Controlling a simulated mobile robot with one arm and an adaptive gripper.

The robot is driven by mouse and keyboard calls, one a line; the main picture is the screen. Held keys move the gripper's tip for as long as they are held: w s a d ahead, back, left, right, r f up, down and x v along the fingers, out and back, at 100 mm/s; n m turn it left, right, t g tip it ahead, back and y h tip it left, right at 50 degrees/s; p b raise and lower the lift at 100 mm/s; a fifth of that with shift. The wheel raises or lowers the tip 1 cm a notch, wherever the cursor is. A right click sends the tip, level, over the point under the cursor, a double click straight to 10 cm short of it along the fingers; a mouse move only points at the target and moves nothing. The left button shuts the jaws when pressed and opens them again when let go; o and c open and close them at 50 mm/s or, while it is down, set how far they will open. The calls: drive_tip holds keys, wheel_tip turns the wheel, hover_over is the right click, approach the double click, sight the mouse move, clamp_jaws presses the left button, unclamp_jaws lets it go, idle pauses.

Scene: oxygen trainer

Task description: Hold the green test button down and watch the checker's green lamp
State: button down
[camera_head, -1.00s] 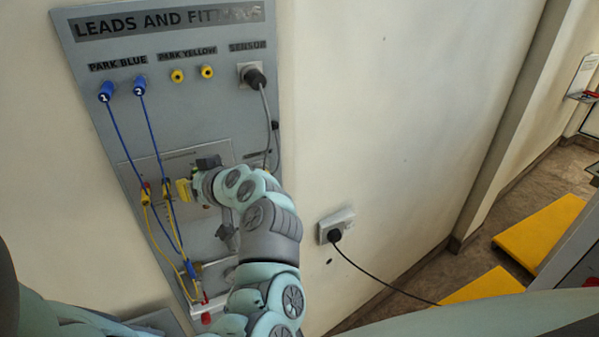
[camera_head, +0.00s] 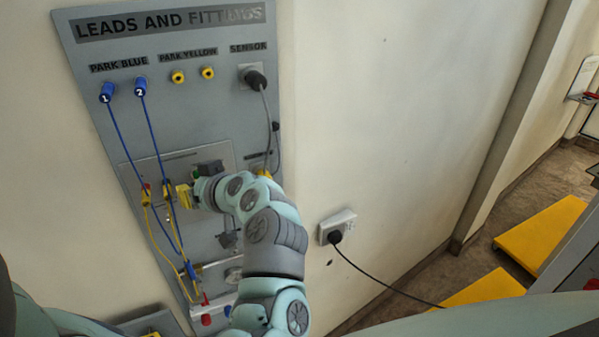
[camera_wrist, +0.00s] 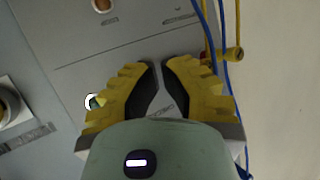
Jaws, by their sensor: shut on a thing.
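My gripper (camera_head: 184,196) is at the checker plate (camera_head: 150,168) on the grey wall board. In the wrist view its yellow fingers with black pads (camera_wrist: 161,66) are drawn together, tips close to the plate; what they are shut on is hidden. A small green-yellow round part with a bright white rim (camera_wrist: 96,102) shows beside the left finger, partly covered by it. I cannot tell whether it is the test button or the lamp.
Blue leads (camera_head: 155,140) hang from the top of the board beside yellow plugs (camera_head: 146,195) left of my gripper. A black sensor plug (camera_head: 255,80) and cable are at the right. A wall socket (camera_head: 337,225) with a black cable is farther right.

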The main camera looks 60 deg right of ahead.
drive_tip(key=shift+s, duration=0.2)
drive_tip(key=s+a, duration=0.1)
drive_tip(key=s, duration=0.1)
drive_tip(key=s+a, duration=0.1)
drive_tip(key=s, duration=0.1)
drive_tip(key=shift+a, duration=0.2)
idle(0.6)
